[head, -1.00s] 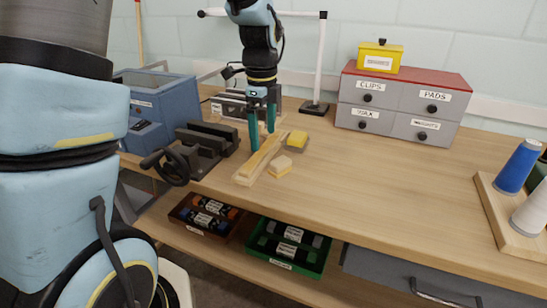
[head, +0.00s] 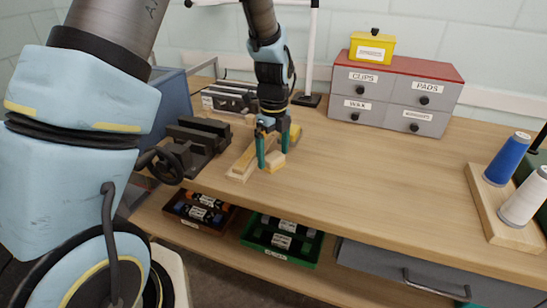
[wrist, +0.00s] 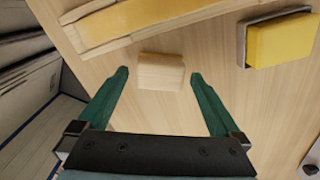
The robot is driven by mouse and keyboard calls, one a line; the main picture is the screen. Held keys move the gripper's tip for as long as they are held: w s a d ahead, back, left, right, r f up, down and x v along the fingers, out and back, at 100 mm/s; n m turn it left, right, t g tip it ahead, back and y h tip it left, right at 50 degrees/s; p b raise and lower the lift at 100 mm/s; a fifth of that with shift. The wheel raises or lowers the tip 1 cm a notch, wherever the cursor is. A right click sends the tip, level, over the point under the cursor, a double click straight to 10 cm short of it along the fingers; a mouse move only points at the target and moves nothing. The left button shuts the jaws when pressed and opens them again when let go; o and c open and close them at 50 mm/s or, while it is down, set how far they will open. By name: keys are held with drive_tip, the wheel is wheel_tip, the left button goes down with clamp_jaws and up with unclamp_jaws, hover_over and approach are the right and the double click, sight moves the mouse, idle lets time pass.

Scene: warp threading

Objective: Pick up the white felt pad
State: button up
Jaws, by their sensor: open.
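The felt pad (wrist: 161,75) is a small cream-white block lying on the wooden bench top. In the head view the pad (head: 276,161) sits beside the front end of the pale wooden strips. My gripper (head: 272,156) is open above it, pointing down. In the wrist view the pad lies centred just ahead of the open green fingers (wrist: 160,82), one finger on each side. There is a gap between each finger and the pad. Nothing is held. In the head view the fingers partly hide the pad.
Wooden strips (wrist: 150,22) lie close beside the pad. A yellow block in a metal holder (wrist: 285,42) is nearby. A dark vise (head: 198,140) stands left. The labelled drawer unit (head: 395,95) stands behind. The bench is clear to the right, up to the spool stand (head: 500,220).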

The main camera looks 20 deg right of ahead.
sight(274, 156)
drive_tip(key=shift+f, duration=1)
drive_tip(key=c, duration=1.4)
wheel_tip(274, 156, up, 10)
drive_tip(key=shift+r+b, duration=0.1)
drive_tip(key=shift+b, duration=1.05)
drive_tip(key=o, duration=0.9)
drive_tip(key=c, duration=0.6)
